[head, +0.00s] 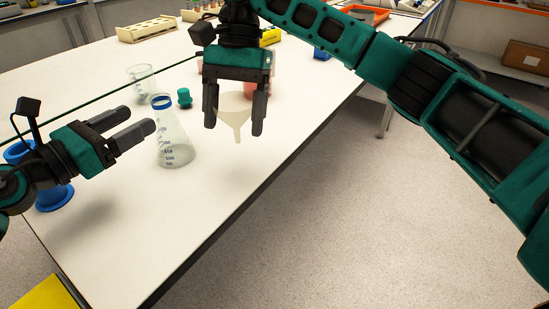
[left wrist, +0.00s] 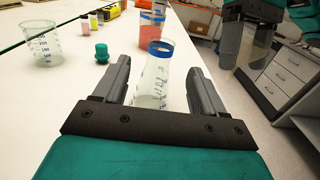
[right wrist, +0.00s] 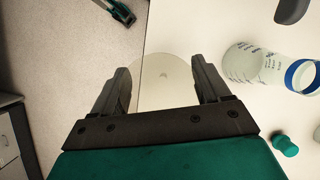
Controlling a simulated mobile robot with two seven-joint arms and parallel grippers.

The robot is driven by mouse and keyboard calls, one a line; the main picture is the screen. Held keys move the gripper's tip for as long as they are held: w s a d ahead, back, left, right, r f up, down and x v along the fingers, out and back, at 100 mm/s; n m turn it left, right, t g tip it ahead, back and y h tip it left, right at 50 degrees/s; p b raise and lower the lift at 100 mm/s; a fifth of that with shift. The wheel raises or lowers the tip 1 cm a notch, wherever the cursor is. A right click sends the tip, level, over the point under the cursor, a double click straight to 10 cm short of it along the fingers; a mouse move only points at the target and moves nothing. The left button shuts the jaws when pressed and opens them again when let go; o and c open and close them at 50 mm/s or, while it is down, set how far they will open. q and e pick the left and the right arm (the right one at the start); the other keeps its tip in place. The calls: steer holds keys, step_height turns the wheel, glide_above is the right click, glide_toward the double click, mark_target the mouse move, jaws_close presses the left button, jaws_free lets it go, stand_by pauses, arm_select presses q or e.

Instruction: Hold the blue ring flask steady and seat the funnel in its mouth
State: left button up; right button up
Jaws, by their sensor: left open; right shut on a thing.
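The blue ring flask (head: 174,140) is a clear conical flask with a blue ring at its neck. It stands upright on the white table. In the left wrist view the flask (left wrist: 155,80) shows ahead, between the finger lines. My left gripper (head: 139,122) is open beside the flask, pointing at it from the left. The white funnel (head: 235,116) hangs stem down in my right gripper (head: 234,128), right of the flask and apart from it. In the right wrist view the funnel's round top (right wrist: 165,84) lies between the fingers. The flask (right wrist: 262,68) lies to its right there.
A clear beaker (head: 142,80) and a teal stopper (head: 184,98) stand behind the flask. A red beaker (left wrist: 152,32) stands further back. A blue ring-shaped stand (head: 55,198) is near my left arm. A tube rack (head: 147,29) is at the back. The table's front right edge is clear.

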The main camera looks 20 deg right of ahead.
mark_target(162, 105)
arm_select(q)
steer(key=x, duration=0.7)
steer(key=shift+w+d, duration=0.15)
steer(key=shift+d, duration=0.15)
arm_select(e)
steer(key=w+a+r+m+t, duration=0.3)
steer(key=w+a+r+m, duration=0.2)
steer(key=r+m, duration=0.4)
steer(key=w+a+r+m+t, duration=0.4)
steer(key=w+a+r+m, duration=0.2)
steer(key=r+m, duration=0.3)
steer(key=m, duration=0.3)
steer(key=shift+a+r, duration=0.15)
steer(key=shift+r, duration=0.2)
arm_select(q)
steer(key=shift+c, duration=0.2)
steer(key=c, duration=1.1)
steer(key=shift+o, duration=0.2)
arm_select(e)
steer(key=shift+w+f, duration=0.1)
steer(key=shift+f, duration=5.6)
